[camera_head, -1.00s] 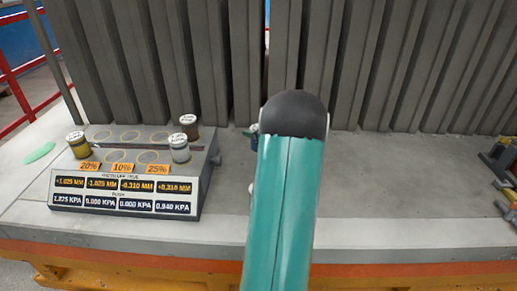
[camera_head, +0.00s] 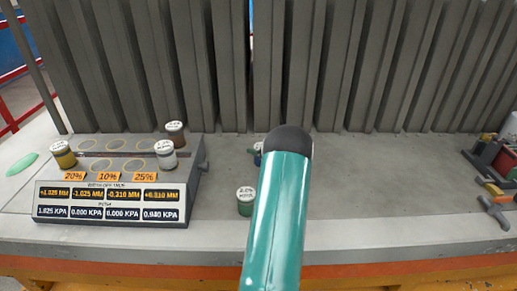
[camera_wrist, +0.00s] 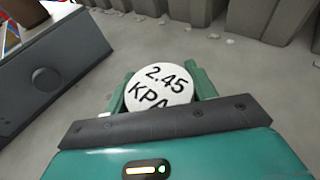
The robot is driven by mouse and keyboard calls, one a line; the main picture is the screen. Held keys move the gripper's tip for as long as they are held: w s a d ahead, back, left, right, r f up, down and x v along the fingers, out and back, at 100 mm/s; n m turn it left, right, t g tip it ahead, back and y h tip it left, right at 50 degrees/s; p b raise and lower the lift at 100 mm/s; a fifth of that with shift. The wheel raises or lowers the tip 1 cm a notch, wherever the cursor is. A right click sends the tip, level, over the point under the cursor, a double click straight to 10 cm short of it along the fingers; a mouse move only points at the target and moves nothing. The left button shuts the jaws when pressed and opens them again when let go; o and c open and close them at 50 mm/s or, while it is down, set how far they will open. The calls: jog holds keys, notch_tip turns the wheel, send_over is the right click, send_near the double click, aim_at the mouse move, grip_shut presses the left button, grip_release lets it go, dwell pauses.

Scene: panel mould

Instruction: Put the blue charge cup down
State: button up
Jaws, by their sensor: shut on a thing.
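The blue charge cup is shut in my gripper (camera_wrist: 160,92). In the wrist view I see its white round lid (camera_wrist: 161,84), marked 2.45 KPA, between the two green fingers. Its body is hidden below the lid there. In the head view only a small white and blue bit of it (camera_head: 257,159) shows at the left edge of my arm, which hides the rest of the cup and the gripper. The cup is over the grey bench (camera_head: 370,190), right of the console. I cannot tell whether its base touches the bench.
The console (camera_head: 108,208) carries a yellow cup (camera_head: 63,157), a grey cup (camera_head: 165,158) and a brown cup (camera_head: 176,137), with several empty rings. A green cup (camera_head: 246,205) stands on the bench nearer the front. Ribbed panels (camera_head: 375,70) rise behind. The bench to the right is largely clear.

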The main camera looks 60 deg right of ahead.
jog(key=shift+r, duration=0.1)
jog(key=o, duration=1.3)
jog(key=shift+c, duration=0.2)
jog(key=v, duration=1.2)
jog(key=shift+w, duration=0.1)
